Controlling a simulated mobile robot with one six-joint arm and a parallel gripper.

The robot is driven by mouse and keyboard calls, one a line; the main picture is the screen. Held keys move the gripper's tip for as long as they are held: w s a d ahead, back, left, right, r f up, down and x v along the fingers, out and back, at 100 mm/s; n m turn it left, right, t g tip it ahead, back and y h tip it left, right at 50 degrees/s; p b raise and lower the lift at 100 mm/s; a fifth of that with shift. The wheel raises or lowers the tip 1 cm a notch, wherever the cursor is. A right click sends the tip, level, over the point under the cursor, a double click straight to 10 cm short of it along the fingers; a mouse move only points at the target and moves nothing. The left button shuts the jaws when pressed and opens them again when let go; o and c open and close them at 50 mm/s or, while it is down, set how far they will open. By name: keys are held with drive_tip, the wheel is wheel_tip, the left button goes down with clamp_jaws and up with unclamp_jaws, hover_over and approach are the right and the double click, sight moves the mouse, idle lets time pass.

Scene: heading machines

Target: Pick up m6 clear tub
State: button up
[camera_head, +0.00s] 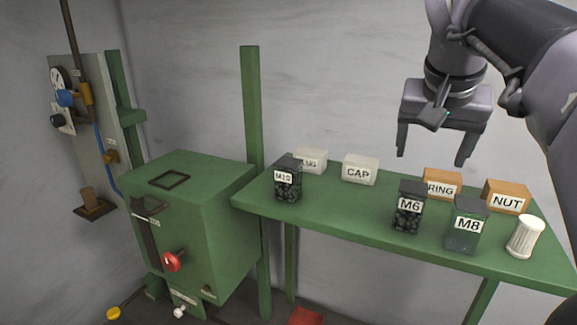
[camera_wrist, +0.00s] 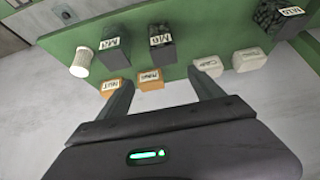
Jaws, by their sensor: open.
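The M6 tub (camera_head: 408,208) is a clear, upright tub with dark contents and a white M6 label.
The M8 tub (camera_head: 465,237) stands close right of M6, with a white ribbed cylinder (camera_head: 525,237) beyond. Orange RING (camera_head: 442,177) and NUT (camera_head: 507,192) boxes stand behind. The CAP box (camera_head: 360,163) and M10 tub (camera_head: 288,188) are left. Shelf space left of M6 is clear.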

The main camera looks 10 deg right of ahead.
approach(416, 187)
wheel_tip(416, 187, down, 2)
drive_tip(key=w, duration=0.1)
drive_tip(key=x, duration=0.7)
drive_tip(key=shift+d, duration=0.3)
drive_tip(key=f, duration=0.1)
drive_tip(key=w+f, duration=0.1)
drive_tip(key=f, duration=0.1)
drive_tip(key=shift+w+d+f, duration=0.1)
drive_tip(key=shift+f, duration=0.2)
drive_tip(key=shift+w+d+f, duration=0.25)
drive_tip(key=shift+d+f, duration=0.1)
drive_tip(key=shift+s+a+r, duration=0.1)
drive_tip(key=shift+s+a, duration=0.05)
drive_tip(key=shift+a, duration=0.05)
drive_tip(key=c, duration=0.7)
drive_tip(key=shift+d, duration=0.1)
clamp_jaws()
